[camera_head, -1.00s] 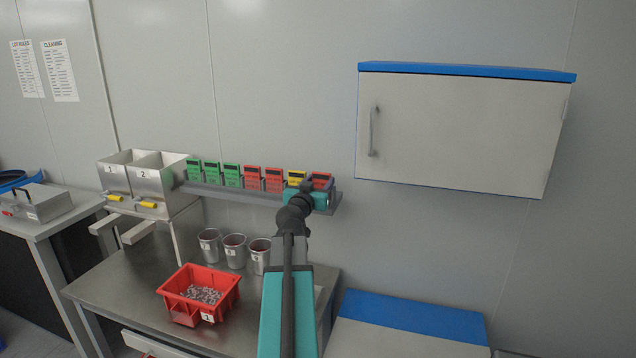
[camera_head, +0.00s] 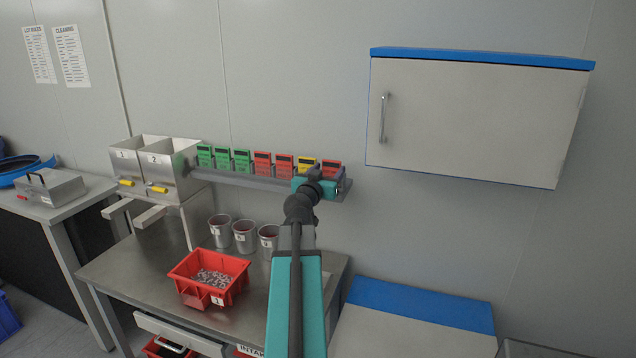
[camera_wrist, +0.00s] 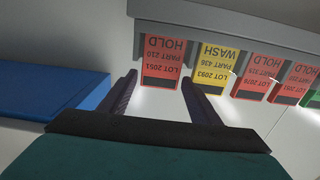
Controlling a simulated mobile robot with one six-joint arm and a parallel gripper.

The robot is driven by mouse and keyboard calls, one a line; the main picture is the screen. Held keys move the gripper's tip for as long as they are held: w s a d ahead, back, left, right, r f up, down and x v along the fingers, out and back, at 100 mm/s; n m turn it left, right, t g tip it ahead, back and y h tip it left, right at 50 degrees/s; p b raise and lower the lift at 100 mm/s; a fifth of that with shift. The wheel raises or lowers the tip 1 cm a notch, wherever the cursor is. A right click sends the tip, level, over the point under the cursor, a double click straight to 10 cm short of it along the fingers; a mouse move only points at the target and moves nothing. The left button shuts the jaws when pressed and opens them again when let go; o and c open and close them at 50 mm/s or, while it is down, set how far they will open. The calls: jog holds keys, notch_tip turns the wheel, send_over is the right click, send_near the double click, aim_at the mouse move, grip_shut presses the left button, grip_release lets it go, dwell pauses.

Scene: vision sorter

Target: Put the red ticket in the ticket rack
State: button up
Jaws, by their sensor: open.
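The ticket rack (camera_head: 240,181) is a grey rail on the wall, holding green, red and yellow tickets in a row. The rightmost red ticket (camera_head: 332,167) stands at the rack's right end. In the wrist view this red ticket (camera_wrist: 161,62) reads HOLD, LOT 2051, upside down, and its upper part meets the grey rail (camera_wrist: 220,28). My gripper (camera_wrist: 160,84) is open, its two dark fingers to either side of that ticket's free end. I cannot tell whether they touch it. In the head view my gripper's teal body hides part of the rack's right end.
A yellow WASH ticket (camera_wrist: 211,78) is close beside my right finger, with another red ticket (camera_wrist: 262,80) beyond it. A white cabinet (camera_head: 470,125) hangs to the right. Below are metal cups (camera_head: 245,237) and a red bin (camera_head: 196,262) on the steel table (camera_head: 130,270).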

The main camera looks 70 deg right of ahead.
jog(key=a+b, duration=0.2)
jog(key=a, duration=0.5)
dwell(0.3)
jog(key=a+b, duration=0.1)
jog(key=b, duration=0.2)
jog(key=a+b, duration=0.1)
jog(key=b, duration=0.2)
jog(key=a+b, duration=0.1)
jog(key=b, duration=0.2)
jog(key=shift+s+a+b, duration=0.2)
jog(key=shift+s+b, duration=0.05)
jog(key=shift+b, duration=0.15)
jog(key=shift+a, duration=0.1)
dwell(0.4)
dwell(0.5)
